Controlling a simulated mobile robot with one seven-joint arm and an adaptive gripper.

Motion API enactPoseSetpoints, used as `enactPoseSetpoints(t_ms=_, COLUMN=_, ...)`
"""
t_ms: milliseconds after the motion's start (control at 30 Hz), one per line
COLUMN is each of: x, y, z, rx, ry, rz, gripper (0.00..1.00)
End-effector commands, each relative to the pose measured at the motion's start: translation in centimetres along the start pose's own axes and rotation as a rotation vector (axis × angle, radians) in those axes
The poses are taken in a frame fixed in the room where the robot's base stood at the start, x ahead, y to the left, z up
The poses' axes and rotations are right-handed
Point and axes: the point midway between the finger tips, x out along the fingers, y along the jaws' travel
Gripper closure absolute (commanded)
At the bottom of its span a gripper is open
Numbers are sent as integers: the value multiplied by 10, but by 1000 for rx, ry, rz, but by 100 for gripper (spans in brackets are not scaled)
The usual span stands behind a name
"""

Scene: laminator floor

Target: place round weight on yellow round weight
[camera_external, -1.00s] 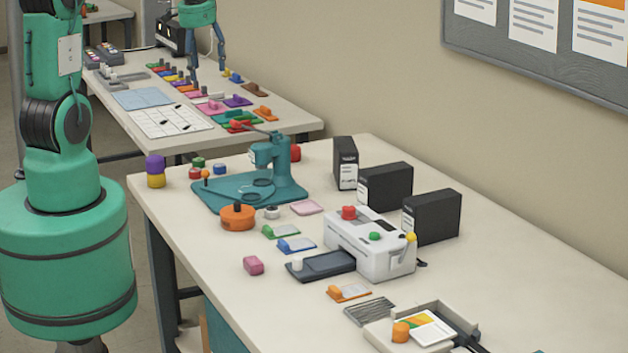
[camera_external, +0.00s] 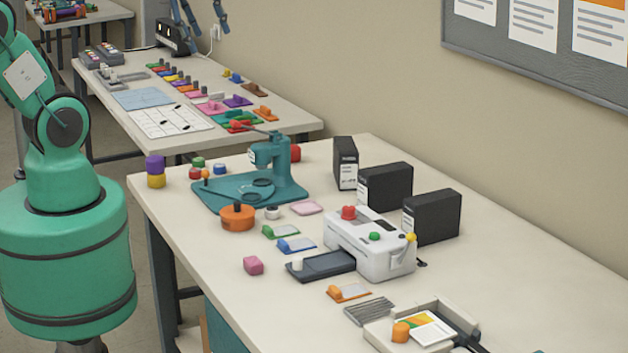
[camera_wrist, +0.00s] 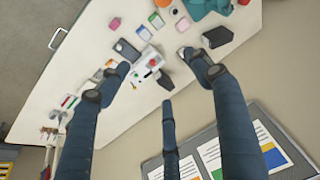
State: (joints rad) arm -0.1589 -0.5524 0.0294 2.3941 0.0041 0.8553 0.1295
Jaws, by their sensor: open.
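A purple round weight (camera_external: 155,162) sits upright on top of a yellow round weight (camera_external: 156,180) at the far left corner of the front table. The two are touching and look roughly aligned. My gripper (camera_external: 208,28) shows only partly at the top edge of the external view, high above the back table and well away from the stack. In the wrist view my gripper (camera_wrist: 160,78) has its fingers spread apart with nothing between them. I cannot make out the stack in the wrist view.
Small red (camera_external: 195,173), green (camera_external: 198,162) and blue (camera_external: 219,168) pieces stand right of the stack. A teal press (camera_external: 282,170), orange round piece (camera_external: 238,218), white laminator (camera_external: 372,250) and black boxes (camera_external: 432,216) occupy the table. The front left tabletop is mostly clear.

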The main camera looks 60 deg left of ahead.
Motion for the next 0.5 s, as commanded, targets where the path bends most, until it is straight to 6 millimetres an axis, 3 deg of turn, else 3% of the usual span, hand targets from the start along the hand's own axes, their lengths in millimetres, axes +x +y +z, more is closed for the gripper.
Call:
enactPoseSetpoints(t_ms=200, x=-27, y=38, z=34, rx=11, ry=55, rz=40, gripper=35)
enactPoseSetpoints(t_ms=500, x=-38, y=56, z=58, rx=12, ry=81, rz=67, gripper=35)
